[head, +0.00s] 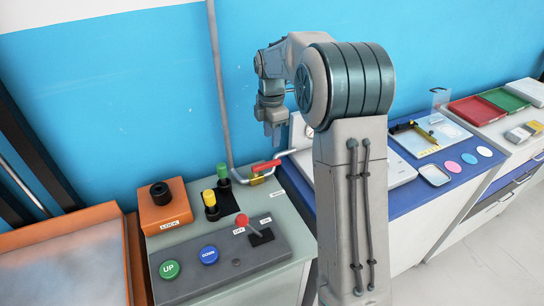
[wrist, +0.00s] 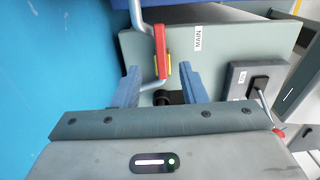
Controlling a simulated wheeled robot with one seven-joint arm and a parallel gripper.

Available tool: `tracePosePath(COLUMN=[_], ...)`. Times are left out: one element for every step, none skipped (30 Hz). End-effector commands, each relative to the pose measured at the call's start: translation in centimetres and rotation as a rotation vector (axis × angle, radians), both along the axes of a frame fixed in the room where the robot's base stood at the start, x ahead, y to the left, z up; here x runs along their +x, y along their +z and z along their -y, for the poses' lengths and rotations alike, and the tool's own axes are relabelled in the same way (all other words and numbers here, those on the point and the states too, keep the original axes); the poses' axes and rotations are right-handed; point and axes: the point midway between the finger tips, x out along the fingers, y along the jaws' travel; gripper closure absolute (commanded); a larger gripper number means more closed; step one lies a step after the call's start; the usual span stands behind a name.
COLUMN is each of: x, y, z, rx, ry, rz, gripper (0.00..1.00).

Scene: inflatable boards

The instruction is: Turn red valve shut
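The red valve handle (head: 265,166) sits on a yellow valve body (head: 262,178) in a thin grey pipe, at the back corner of the grey-green bench. In the wrist view the red handle (wrist: 160,50) runs roughly along the pipe, with the yellow body (wrist: 168,66) showing on both sides of it. My gripper (head: 272,140) hangs just above the valve in the head view. In the wrist view my gripper (wrist: 159,70) is open, one blue finger on each side of the valve. I see no contact with the handle; the exact height gap is unclear.
A MAIN label (wrist: 198,38) lies beside the valve. A grey switch panel (head: 225,262) with a red-knobbed lever, a green UP button and a blue DOWN button stands in front. An orange LOCK box (head: 165,207) and yellow and green knobs are left of the valve. The blue wall is close behind.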

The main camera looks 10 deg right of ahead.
Motion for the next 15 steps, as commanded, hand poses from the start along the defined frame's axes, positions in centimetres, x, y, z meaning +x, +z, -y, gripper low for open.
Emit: tracePosePath(x=[-0.1,-0.2,-0.1,-0.1,-0.2,-0.1,-0.1,-0.1,-0.1,-0.1,-0.1,-0.1,-0.1,-0.1,0.0], y=[-1.2,-1.8,-2.7,-3.3,-4.0,-4.8,-5.3,-5.9,-6.6,-7.0,-7.4,-7.9,-8.2,-8.5,-8.8], z=[0.0,-0.1,-0.1,0.0,0.0,0.0,0.0,0.0,0.0,0.0,0.0,0.0,0.0,0.0,0.0], rx=[0.0,0.001,0.0,0.0,0.0,0.0,0.0,0.0,0.0,-0.001,0.0,0.0,0.0,0.0,0.0], ry=[0.0,0.0,0.0,0.0,-0.001,-0.001,-0.002,-0.002,-0.001,-0.001,-0.001,-0.001,-0.001,-0.001,-0.001], rz=[-0.006,-0.007,-0.005,-0.006,-0.006,-0.005,-0.005,-0.005,-0.004,-0.004,-0.004,-0.003,-0.003,-0.003,-0.001], gripper=[0.62,0.62,0.62,0.62,0.62,0.62,0.62,0.62,0.62,0.62,0.62,0.62,0.62,0.62,0.62])
